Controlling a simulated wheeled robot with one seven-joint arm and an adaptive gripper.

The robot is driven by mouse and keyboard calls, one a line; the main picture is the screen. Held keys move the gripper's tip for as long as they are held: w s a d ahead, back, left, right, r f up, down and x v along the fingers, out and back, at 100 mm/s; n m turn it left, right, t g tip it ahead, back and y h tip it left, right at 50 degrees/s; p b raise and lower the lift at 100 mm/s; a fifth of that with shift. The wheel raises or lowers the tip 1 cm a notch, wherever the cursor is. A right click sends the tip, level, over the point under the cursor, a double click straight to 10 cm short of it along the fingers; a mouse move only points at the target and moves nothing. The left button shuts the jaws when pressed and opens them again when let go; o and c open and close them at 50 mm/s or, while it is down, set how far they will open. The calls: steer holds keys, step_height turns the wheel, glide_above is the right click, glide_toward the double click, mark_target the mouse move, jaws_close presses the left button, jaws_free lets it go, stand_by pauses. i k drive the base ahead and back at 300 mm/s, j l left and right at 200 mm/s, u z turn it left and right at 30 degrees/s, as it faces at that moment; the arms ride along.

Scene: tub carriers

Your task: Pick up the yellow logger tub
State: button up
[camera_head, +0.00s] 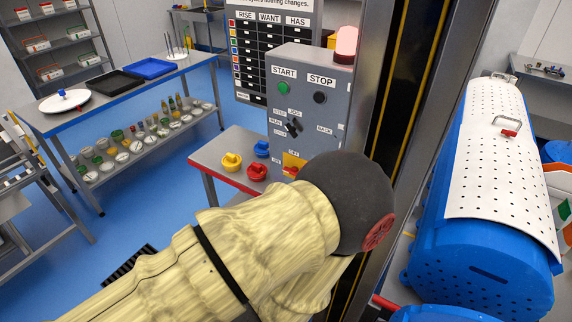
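A small yellow tub-like piece with a raised knob (232,162) sits on the red-edged small table (213,151). It looks like the yellow logger tub. A similar blue piece (262,149) is to its right and a little behind, and a red one (257,173) is to its right and in front. The three stand apart. My arm, in a pale yellow sleeve with a dark grey joint, crosses the lower middle of the view. My gripper does not show. The yellow piece is fully visible, and nothing holds it.
A grey control box (306,97) with START and STOP buttons stands behind the small table. A striped dark post (415,75) rises right of it. A large blue drum with a white perforated cover (497,150) fills the right. A long bench (120,100) with trays stands left.

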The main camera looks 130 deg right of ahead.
mark_target(231, 163)
steer(key=z, duration=4)
steer(key=i+j, duration=0.25)
steer(key=j, duration=0.15)
steer(key=i+j+z, duration=0.1)
steer(key=i+j, duration=0.15)
steer(key=j, duration=0.15)
steer(key=i+j, duration=0.25)
steer(key=j, duration=0.2)
